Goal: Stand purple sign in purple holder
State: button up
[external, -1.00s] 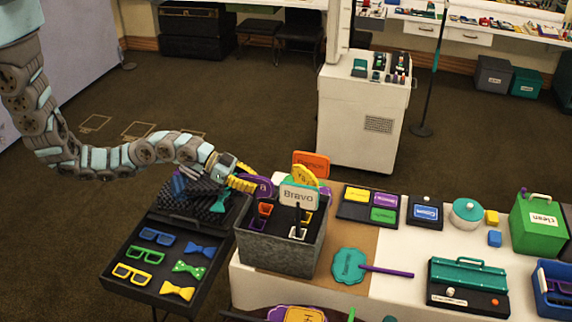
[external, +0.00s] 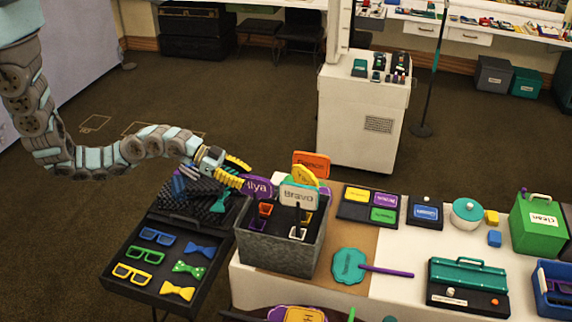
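In the bin stand a white "Bravo" sign (external: 299,196), a yellow sign (external: 304,174), an orange sign (external: 312,162) and coloured holders. A teal paddle (external: 349,266) lies right of it. A black tray (external: 160,262) of glasses and bow ties is at left.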

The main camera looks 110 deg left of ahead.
jog(key=v, duration=0.8)
jog(key=shift+r, duration=0.1)
